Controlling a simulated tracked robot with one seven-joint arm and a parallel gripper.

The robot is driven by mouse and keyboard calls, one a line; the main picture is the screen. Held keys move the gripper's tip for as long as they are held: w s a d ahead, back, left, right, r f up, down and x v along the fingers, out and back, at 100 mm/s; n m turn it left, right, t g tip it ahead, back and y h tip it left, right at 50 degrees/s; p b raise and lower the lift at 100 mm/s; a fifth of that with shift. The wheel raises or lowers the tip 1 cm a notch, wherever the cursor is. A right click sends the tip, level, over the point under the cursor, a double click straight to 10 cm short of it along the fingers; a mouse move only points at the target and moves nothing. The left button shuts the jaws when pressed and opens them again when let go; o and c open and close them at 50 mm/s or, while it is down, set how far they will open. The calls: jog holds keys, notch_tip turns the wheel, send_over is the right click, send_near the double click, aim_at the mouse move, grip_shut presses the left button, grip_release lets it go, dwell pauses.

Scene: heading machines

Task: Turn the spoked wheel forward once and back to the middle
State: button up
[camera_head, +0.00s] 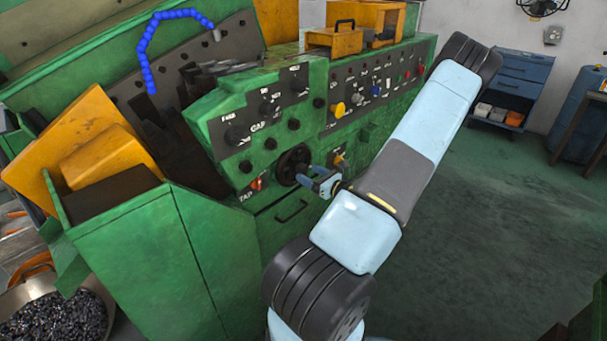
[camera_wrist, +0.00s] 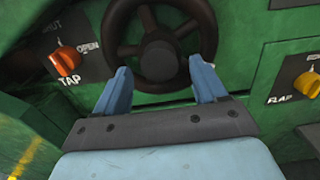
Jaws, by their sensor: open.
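The spoked wheel (camera_head: 291,164) is a small black handwheel on the green machine's front panel. In the wrist view the wheel (camera_wrist: 160,62) fills the top middle, with its hub, spokes and lower rim showing; its top is cut off. My gripper (camera_head: 318,181) is at the lower right of the wheel in the head view. In the wrist view my gripper (camera_wrist: 160,82) is open, with one blue finger on each side of the hub, near the lower rim. I cannot tell whether the fingers touch the rim. Nothing is held.
An orange TAP knob (camera_wrist: 66,62) sits left of the wheel, and a yellow FLAP knob (camera_wrist: 306,85) sits to the right. A drawer handle (camera_head: 291,211) is below the wheel. Several buttons and knobs cover the panel. The floor (camera_head: 500,220) at right is clear.

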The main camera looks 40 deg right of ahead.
aim_at(298, 168)
jog(key=shift+w+a, duration=0.1)
jog(key=shift+w, duration=1.2)
grip_shut()
jog(key=shift+a, duration=0.35)
jog(key=shift+d, duration=0.25)
